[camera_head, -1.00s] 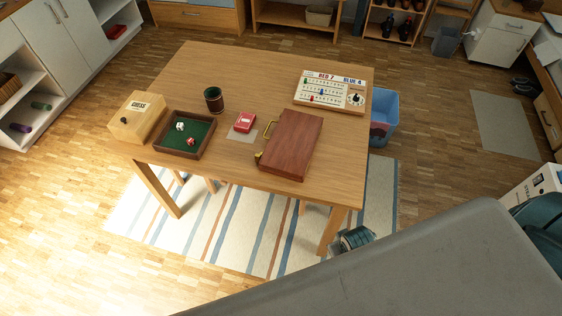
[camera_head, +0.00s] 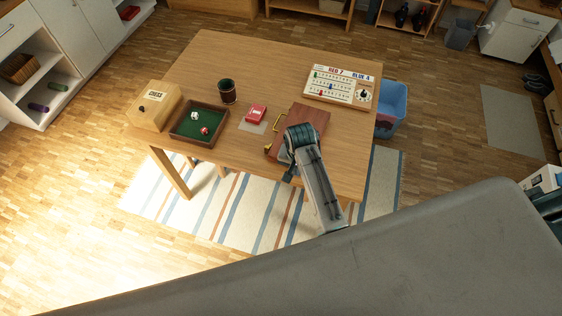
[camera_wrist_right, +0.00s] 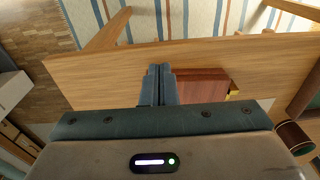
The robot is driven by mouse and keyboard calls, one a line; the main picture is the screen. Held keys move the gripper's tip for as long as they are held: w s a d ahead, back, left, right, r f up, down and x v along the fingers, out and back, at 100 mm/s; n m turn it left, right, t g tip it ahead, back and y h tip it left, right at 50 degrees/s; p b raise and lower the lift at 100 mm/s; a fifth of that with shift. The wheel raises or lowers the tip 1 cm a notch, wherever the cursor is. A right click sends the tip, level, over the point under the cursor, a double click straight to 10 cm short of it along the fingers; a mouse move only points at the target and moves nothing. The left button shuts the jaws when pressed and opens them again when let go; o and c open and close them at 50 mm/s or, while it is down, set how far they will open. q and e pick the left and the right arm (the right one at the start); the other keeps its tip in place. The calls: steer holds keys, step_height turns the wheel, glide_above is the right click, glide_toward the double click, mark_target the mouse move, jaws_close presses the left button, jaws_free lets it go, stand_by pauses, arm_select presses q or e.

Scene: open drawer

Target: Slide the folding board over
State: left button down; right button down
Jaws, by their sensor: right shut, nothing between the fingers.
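My right gripper (camera_head: 289,176) is over the board's near end in that view. In the right wrist view the right gripper's fingers (camera_wrist_right: 158,85) are together and empty, beside the edge of the board (camera_wrist_right: 204,86). I cannot tell whether they touch it. My left gripper is not in view.
On the table (camera_head: 225,52) stand a chess box (camera_head: 153,107), a dice tray (camera_head: 181,135), a dark cup (camera_head: 227,92), a red card box (camera_head: 257,113) and a scoreboard (camera_head: 338,86). A blue bin (camera_head: 393,105) stands right of the table. The table's back left is clear.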

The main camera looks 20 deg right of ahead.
steer(key=m, duration=0.1)
glide_toward(276, 178)
steer(key=shift+g, duration=0.4)
steer(key=f+b, duration=0.1)
steer(key=f, duration=0.1)
steer(key=f+b, duration=0.1)
steer(key=f, duration=0.1)
steer(key=f+b, duration=0.1)
steer(key=f, duration=0.1)
steer(key=shift+w+d+f+b, duration=0.15)
steer(key=shift+w+b, duration=0.2)
steer(key=shift+b, duration=0.05)
steer(key=shift+w+d+r+b, duration=0.25)
steer(key=shift+w+d+b, duration=0.5)
steer(key=shift+w+d, duration=0.1)
steer(key=shift+w+d+r+b, duration=0.1)
steer(key=shift+w+d+b, duration=0.25)
steer(key=shift+w, duration=0.15)
steer(key=shift+w+d, duration=0.1)
steer(key=shift+r, duration=0.15)
